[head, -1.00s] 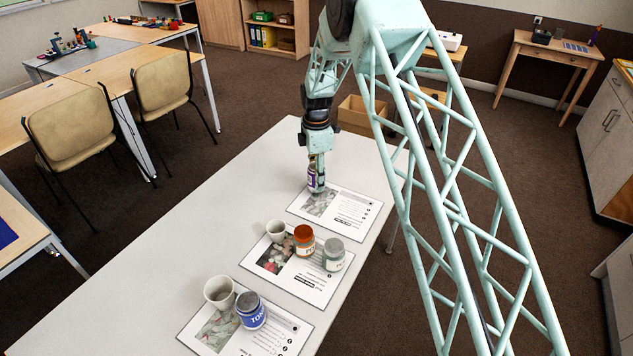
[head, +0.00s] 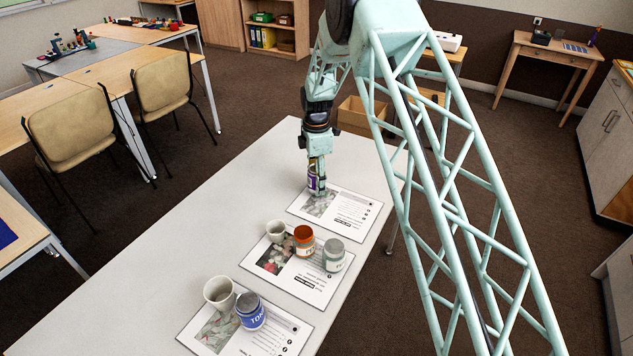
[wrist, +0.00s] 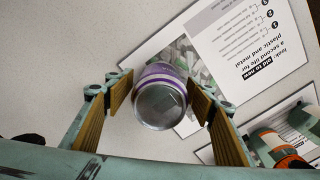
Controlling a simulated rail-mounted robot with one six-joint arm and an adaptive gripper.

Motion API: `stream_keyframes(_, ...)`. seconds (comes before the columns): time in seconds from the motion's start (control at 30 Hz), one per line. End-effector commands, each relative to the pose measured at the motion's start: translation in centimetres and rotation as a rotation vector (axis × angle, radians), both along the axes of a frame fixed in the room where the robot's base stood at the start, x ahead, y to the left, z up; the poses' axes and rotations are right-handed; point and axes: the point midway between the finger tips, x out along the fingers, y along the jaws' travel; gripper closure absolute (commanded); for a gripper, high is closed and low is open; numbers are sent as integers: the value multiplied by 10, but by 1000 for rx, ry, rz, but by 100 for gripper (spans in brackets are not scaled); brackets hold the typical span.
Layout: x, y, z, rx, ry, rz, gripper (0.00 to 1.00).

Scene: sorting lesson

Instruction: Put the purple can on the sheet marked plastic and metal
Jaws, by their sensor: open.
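The purple can (head: 314,184) is upright at the picture end of the far sheet (head: 350,213). In the wrist view, that sheet (wrist: 235,75) reads "plastic and metal". The can's grey lid (wrist: 160,105) faces the wrist camera and its body covers part of the sheet's picture. Its base is hidden there, so I cannot tell how much of it rests on the sheet. My gripper (wrist: 161,97) is open, with one finger on each side of the can.
The middle sheet (head: 305,288) holds a small cup (head: 276,230), an orange-lidded jar (head: 304,241) and a grey-lidded jar (head: 333,256). The nearest sheet (head: 270,338) holds a larger cup (head: 219,292) and a blue can (head: 251,312). The white table (head: 165,265) is clear on the left.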

Motion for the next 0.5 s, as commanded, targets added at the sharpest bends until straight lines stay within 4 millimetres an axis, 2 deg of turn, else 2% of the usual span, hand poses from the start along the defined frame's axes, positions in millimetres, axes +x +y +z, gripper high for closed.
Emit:
stream_keyframes(0.27, 0, 0, 6, 0, 0, 0, 50)
stream_keyframes(0.5, 1, 0, 28, 1, -2, 0, 50)
